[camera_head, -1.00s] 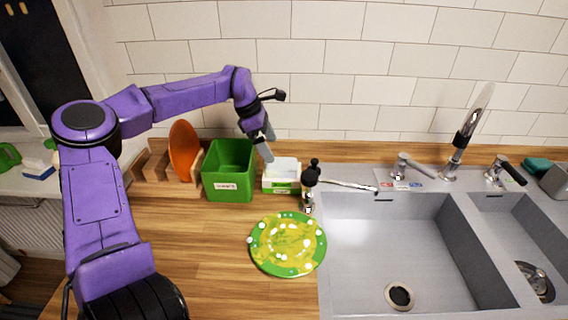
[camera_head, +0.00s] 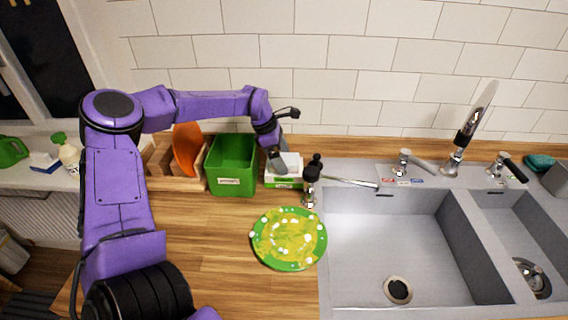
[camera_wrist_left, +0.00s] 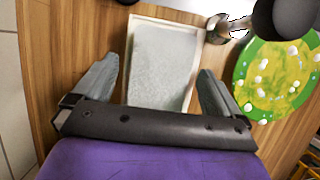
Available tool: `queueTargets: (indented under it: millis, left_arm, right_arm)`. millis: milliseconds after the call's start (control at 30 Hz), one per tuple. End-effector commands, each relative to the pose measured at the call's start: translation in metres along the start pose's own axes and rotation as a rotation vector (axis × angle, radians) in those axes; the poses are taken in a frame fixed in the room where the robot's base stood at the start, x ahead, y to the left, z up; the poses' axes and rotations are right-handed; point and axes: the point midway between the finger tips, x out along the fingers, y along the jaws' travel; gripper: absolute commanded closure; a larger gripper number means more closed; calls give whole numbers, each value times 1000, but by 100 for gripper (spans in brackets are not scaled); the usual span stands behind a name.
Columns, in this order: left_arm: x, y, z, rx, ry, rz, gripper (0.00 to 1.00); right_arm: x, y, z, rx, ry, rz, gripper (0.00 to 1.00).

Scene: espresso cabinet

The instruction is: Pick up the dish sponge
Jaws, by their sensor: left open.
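A pale, rough-surfaced block (camera_wrist_left: 160,65), which looks like the dish sponge, lies in a white-rimmed holder with a green lower part (camera_head: 285,183) beside the green bin. My left gripper (camera_head: 277,160) is open and points down over the holder, hiding part of it. In the left wrist view, its fingers (camera_wrist_left: 158,75) stand apart on either side of the block, with nothing gripped. I cannot tell how far above it the fingertips are. A teal sponge-like pad (camera_head: 540,162) lies behind the sink at far right. My right gripper is not in view.
The green bin (camera_head: 232,180) stands left of the holder, beside a wooden rack with an orange plate (camera_head: 186,148). A black-topped soap dispenser (camera_head: 312,172) stands close on the right. A soiled green plate (camera_head: 289,239) lies in front. The sink (camera_head: 395,245) is at right.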

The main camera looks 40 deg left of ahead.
Motion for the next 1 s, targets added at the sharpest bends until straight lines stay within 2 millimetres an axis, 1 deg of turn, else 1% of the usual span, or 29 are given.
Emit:
queueTargets:
  millis: [367,467,500,533,567,633,667,867,967,1000]
  left_arm:
    - [2,0,-1,-1,0,-1,1]
    - [2,0,-1,-1,0,-1,30]
    - [2,0,-1,-1,0,-1,43]
    - [2,0,-1,-1,0,-1,53]
    - [2,0,-1,-1,0,-1,60]
    - [2,0,-1,-1,0,-1,60]
    - [2,0,-1,-1,0,-1,65]
    - [0,0,0,0,1,0,65]
    - [-6,0,2,0,1,0,65]
    - [-7,0,3,0,-1,0,65]
  right_arm:
    - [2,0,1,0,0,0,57]
    - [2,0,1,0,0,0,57]
    - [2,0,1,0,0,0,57]
    - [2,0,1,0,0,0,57]
    - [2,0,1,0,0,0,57]
    - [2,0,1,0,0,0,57]
    - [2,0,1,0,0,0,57]
    - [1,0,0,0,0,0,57]
    - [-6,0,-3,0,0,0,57]
    - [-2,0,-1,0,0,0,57]
